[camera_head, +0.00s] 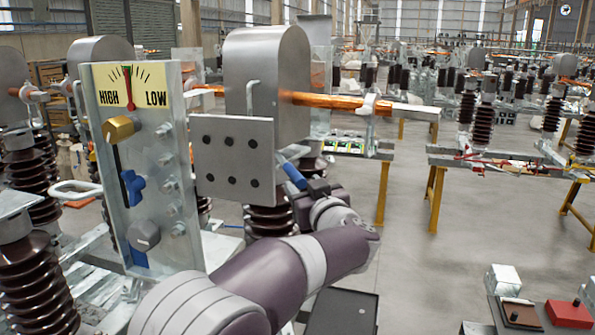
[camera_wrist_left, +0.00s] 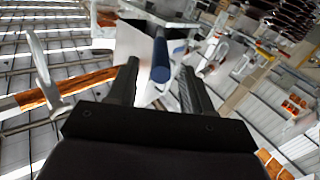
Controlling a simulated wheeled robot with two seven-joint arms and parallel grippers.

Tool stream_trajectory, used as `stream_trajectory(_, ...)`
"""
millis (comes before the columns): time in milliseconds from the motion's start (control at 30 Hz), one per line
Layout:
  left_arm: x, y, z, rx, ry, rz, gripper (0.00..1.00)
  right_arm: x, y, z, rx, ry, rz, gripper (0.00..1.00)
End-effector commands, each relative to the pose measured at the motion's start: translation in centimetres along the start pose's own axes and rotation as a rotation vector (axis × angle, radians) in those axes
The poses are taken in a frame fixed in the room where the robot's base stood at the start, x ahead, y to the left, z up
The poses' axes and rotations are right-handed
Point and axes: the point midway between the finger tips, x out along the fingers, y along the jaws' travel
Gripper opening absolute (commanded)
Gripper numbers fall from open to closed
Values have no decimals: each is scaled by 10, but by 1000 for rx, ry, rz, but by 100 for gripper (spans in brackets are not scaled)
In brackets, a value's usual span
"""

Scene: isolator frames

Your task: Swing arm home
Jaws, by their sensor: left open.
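A blue handle (camera_head: 294,175) sticks out at the lower right of a grey plate with several dark holes (camera_head: 232,160). My left gripper (camera_head: 305,178) is close to this handle, its fingers partly hidden. In the left wrist view the fingers (camera_wrist_left: 158,68) are open, with the blue handle (camera_wrist_left: 160,60) showing between them; I cannot tell if they touch it. A copper-coloured bar (camera_head: 330,101) runs level from the rounded grey housing (camera_head: 268,75) to a light clamp (camera_head: 372,104) on the right. My right gripper is not in view.
A panel marked HIGH and LOW (camera_head: 135,160) with knobs stands left of the plate. Ribbed brown insulators (camera_head: 35,280) stand at the left. A yellow-legged bench (camera_head: 383,190) is behind. A red box (camera_head: 569,314) sits at lower right. Grey floor is open between.

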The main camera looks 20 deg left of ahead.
Motion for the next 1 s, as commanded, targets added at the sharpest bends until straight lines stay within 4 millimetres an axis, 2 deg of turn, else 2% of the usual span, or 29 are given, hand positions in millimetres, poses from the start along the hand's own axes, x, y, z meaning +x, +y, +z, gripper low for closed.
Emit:
stream_trajectory(33,12,0,-4,1,0,-4,51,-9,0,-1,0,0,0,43)
stream_trajectory(100,26,0,-3,0,0,-3,51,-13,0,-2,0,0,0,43)
stream_trajectory(233,44,0,-2,0,1,-1,51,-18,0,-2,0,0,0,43)
stream_trajectory(367,52,0,-1,-1,0,1,51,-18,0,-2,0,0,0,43)
stream_trajectory(567,52,0,0,-1,1,2,51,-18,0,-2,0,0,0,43)
stream_trajectory(600,52,0,0,-1,1,2,44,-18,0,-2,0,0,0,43)
stream_trajectory(667,52,0,0,-1,1,2,24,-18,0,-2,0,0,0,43)
stream_trajectory(733,52,0,0,-1,1,2,2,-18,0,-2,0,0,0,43)
stream_trajectory(900,52,-2,1,-2,1,6,0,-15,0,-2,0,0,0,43)
stream_trajectory(1000,54,-17,3,-6,3,55,0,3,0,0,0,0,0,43)
